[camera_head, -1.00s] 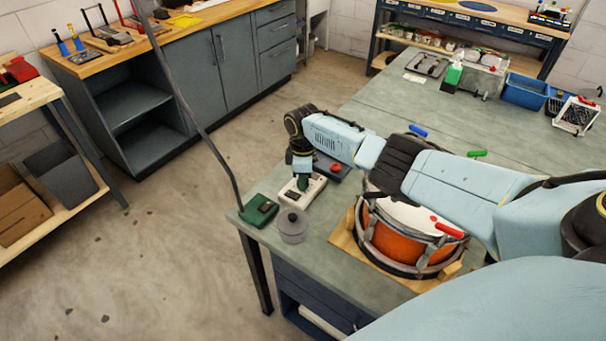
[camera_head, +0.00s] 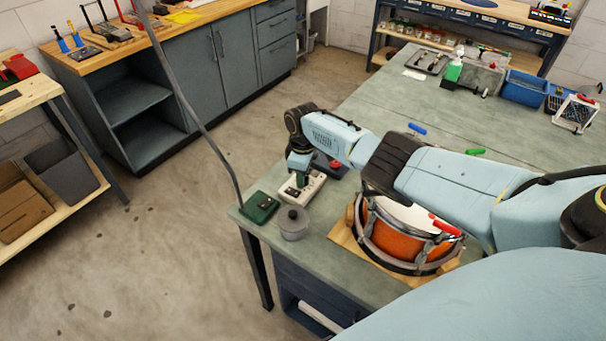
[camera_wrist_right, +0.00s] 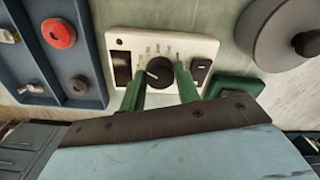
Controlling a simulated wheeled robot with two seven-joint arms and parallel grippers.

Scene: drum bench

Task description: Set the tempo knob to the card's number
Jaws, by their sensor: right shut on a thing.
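The tempo box (camera_head: 313,186) is a small white unit on the near left part of the bench. In the right wrist view, its white face (camera_wrist_right: 195,48) carries a round black knob (camera_wrist_right: 159,72) with a pale pointer line, under an arc of small marks that I cannot read. My right gripper (camera_head: 298,178) points down over the box. Its green fingers (camera_wrist_right: 160,84) are shut on the knob, one on each side. Dark switch-like parts flank the knob. I cannot make out a card with a number in either view. My left gripper is out of view.
A green box (camera_head: 260,208) and a grey lidded pot (camera_head: 292,224) stand close to the tempo box. A blue tray with a red button (camera_head: 335,164) lies behind it. An orange drum (camera_head: 395,240) sits under my right arm.

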